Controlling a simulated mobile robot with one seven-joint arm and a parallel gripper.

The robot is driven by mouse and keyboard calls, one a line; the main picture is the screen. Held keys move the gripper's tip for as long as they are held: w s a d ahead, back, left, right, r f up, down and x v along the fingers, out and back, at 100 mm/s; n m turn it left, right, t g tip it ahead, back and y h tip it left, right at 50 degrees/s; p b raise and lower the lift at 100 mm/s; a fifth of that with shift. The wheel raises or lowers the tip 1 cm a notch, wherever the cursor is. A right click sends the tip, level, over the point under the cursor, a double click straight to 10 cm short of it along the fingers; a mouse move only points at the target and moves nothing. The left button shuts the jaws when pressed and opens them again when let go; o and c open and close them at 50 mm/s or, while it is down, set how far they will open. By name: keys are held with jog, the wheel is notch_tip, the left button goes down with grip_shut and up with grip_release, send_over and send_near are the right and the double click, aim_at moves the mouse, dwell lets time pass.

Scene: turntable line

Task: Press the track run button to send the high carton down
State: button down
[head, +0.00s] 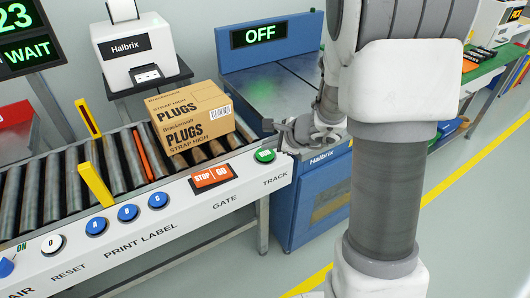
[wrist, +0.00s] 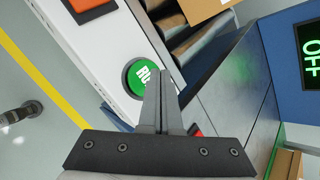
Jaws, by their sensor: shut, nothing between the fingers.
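The green track run button (head: 265,155) sits at the right end of the white control rail, above the word TRACK. In the wrist view the button (wrist: 142,76) shows the letters RU, and my gripper's finger covers part of it. My gripper (head: 284,138) is shut and empty. Its tip is right beside the button; I cannot tell whether it touches. The high carton (head: 190,122), brown and marked PLUGS STRAP HIGH, rests on the rollers left of the blue machine. A corner of the carton (wrist: 205,8) shows at the top of the wrist view.
The blue Halbrix machine (head: 310,185) has a display (head: 259,34) reading OFF. An orange STOP/GO gate switch (head: 214,176) and several blue buttons line the rail. Yellow posts (head: 96,185) stand by the rollers. A label printer (head: 137,50) stands behind. Another display reads WAIT.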

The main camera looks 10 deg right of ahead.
aim_at(269, 155)
jog(key=shift+r+p, duration=1.85)
jog(key=shift+r, duration=0.7)
dwell(5.0)
